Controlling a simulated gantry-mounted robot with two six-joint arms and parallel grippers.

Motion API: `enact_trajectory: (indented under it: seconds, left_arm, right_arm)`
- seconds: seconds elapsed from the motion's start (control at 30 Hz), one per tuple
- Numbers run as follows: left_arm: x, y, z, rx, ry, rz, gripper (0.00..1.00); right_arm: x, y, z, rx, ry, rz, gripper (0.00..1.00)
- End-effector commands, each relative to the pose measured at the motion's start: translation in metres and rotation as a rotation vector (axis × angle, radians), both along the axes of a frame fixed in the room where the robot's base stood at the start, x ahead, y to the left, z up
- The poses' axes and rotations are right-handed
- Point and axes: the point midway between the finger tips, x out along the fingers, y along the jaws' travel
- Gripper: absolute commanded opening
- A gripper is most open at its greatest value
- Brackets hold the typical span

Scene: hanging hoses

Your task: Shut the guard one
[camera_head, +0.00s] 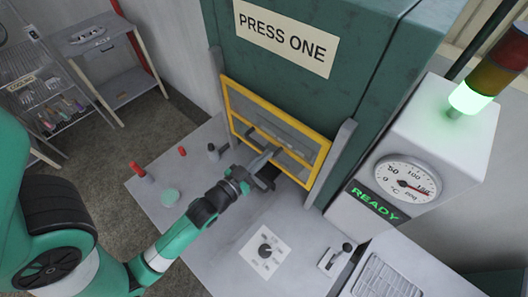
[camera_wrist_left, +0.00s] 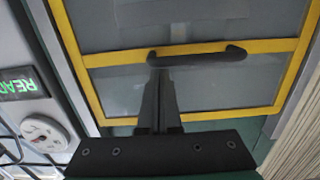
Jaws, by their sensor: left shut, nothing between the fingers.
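The guard (camera_head: 292,127) is a yellow-framed clear panel with a crossbar on the front of the green press labelled PRESS ONE. In the left wrist view the guard (camera_wrist_left: 200,91) fills most of the picture, and its black bar handle (camera_wrist_left: 210,53) lies along the crossbar. My left gripper (camera_head: 266,160) is shut and empty in front of the guard. In the left wrist view its fingertips (camera_wrist_left: 160,68) overlap the handle's left end; I cannot tell whether they touch. The gripper hides part of the guard's lower edge. My right gripper is out of view.
Right of the press stands a white box with a gauge (camera_head: 408,177), a green READY display (camera_head: 375,204) and a lit green lamp (camera_head: 470,98). The grey bench (camera_head: 200,255) carries a dial plate (camera_head: 264,249), a lever and red-topped items. A shelf rack (camera_head: 40,85) stands back left.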

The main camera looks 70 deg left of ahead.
Motion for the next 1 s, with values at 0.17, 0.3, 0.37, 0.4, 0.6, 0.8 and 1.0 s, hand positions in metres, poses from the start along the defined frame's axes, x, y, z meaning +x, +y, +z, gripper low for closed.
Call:
enact_trajectory:
  seconds: [0.17, 0.3, 0.37, 0.4, 0.6, 0.8, 1.0]
  left_arm:
    - [0.0, 0.0, -0.063, -0.003, 0.005, 0.0, 0.0]
    - [0.0, 0.0, -0.093, -0.002, 0.007, 0.001, 0.0]
    - [0.0, 0.0, -0.102, -0.001, 0.006, 0.001, 0.0]
    - [0.0, 0.0, -0.106, -0.001, 0.005, 0.001, 0.0]
    - [0.0, 0.0, -0.113, -0.003, 0.005, 0.001, 0.0]
    - [-0.001, 0.0, -0.113, -0.004, 0.009, 0.001, 0.0]
    - [-0.001, 0.0, -0.11, -0.006, 0.012, 0.001, 0.0]
  right_arm:
    - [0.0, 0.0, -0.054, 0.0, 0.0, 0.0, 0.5]
    - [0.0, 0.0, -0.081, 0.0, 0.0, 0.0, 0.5]
    - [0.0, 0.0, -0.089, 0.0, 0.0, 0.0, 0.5]
    - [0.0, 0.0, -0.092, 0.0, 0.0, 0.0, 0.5]
    - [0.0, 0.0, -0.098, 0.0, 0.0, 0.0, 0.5]
    - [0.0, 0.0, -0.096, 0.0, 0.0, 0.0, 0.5]
    - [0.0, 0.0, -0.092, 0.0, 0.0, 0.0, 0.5]
